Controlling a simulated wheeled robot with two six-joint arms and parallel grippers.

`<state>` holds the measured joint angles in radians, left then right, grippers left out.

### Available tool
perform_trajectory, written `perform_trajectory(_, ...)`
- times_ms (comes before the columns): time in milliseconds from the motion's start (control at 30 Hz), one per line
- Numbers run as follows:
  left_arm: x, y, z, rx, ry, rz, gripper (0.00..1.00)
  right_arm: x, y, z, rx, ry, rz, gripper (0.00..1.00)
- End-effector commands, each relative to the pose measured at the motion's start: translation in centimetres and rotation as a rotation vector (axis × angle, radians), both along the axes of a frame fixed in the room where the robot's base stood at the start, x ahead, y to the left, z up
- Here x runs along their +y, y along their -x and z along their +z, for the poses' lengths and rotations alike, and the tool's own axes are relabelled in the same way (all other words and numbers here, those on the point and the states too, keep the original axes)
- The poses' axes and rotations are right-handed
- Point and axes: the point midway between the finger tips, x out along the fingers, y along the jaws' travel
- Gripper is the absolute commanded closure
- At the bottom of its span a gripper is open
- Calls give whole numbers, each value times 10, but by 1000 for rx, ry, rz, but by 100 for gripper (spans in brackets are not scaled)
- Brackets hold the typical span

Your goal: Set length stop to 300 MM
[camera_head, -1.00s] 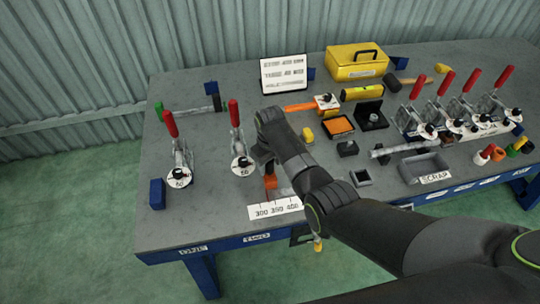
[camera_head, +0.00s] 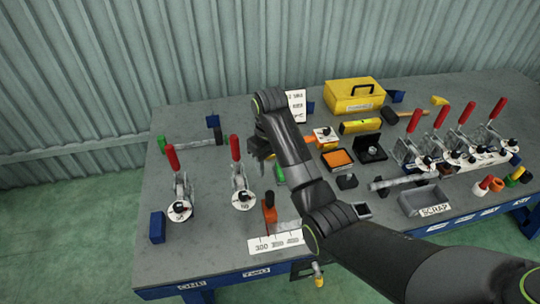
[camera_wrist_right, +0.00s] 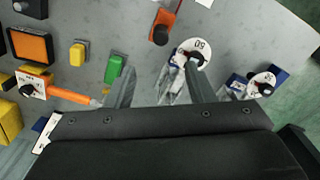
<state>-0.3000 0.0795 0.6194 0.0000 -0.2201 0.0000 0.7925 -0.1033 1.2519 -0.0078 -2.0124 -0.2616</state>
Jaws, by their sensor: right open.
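A white scale plate (camera_head: 268,244) lies near the bench's front edge, with 300 at its left end; its other numbers are hard to read. An orange stop block (camera_head: 269,209) with a dark top stands just behind the plate's left part. I cannot tell its exact mark. The orange block also shows at the top of the right wrist view (camera_wrist_right: 163,27). My right gripper (camera_head: 262,154) is open and empty, behind and above the orange block, apart from it. In the wrist view its two fingers frame bare bench and part of a clamp. My left gripper is not in view.
Two red-handled toggle clamps (camera_head: 241,190) (camera_head: 180,198) stand left of the stop. A green block (camera_wrist_right: 116,69) and a yellow block (camera_wrist_right: 77,54) lie near my right gripper. A scrap bin (camera_head: 424,198) and more clamps stand right.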

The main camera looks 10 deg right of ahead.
Motion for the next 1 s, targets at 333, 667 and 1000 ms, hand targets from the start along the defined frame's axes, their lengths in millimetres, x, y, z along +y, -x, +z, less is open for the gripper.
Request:
perform_trajectory(333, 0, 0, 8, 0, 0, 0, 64, 0, 0, 7, 0, 0, 0, 51)
perform_trajectory(667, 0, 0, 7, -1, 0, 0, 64, -12, 10, -11, -9, -9, -34, 79)
perform_trajectory(1000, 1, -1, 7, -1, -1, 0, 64, -87, 94, -91, -104, -35, -243, 100)
